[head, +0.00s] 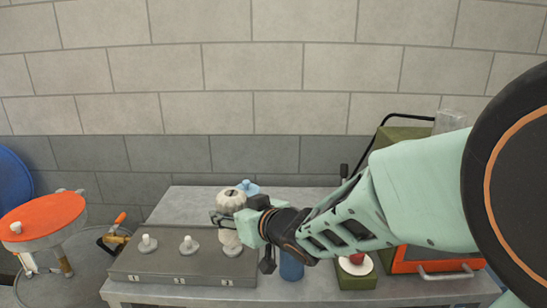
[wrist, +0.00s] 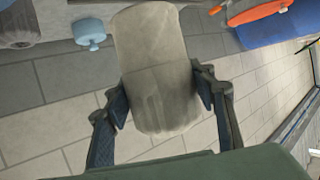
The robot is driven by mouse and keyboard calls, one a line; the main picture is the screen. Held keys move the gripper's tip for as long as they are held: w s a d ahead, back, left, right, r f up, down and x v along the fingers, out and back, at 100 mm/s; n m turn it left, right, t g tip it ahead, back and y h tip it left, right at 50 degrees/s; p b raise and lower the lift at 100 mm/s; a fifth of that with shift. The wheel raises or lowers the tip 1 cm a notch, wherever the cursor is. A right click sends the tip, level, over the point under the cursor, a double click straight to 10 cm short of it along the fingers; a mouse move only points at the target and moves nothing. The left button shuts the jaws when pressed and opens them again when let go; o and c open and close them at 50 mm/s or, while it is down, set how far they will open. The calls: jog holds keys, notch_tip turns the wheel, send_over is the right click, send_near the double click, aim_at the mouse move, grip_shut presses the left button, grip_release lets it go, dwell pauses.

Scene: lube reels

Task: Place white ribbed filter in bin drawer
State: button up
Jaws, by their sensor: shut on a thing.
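The white ribbed filter (head: 232,200) is in my gripper (head: 238,219), above the right end of a grey block (head: 160,262) with numbered white pegs. In the wrist view the filter (wrist: 156,65) fills the middle, with one finger of my gripper (wrist: 161,103) against each side. A green cabinet (head: 400,135) with an orange drawer front (head: 405,266) and a grey handle stands at the right of the table. My arm hides much of it, so I cannot tell how far the drawer is open.
A light blue piece (head: 249,188) lies on the grey table (head: 190,203) behind the filter. A blue cylinder (head: 291,267) and a small green box (head: 357,279) with a red knob stand between block and cabinet. A drum and orange-topped reel (head: 45,215) stand left.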

jog(key=w+d+m+t+h+p, duration=0.1)
jog(key=w+d+m+h, duration=0.1)
jog(key=d, duration=0.7)
jog(key=w+d+m+t+h+p, duration=0.1)
jog(key=w+d+m+h+p, duration=0.1)
jog(key=d, duration=0.7)
jog(key=w+d+m+t+h+p, duration=0.1)
jog(key=w+d+m+h, duration=0.2)
jog(key=d, duration=0.6)
jog(key=shift+w+d+r+m+h, duration=0.2)
jog(key=shift+w+r+m+h, duration=0.15)
jog(key=shift+w+h, duration=0.4)
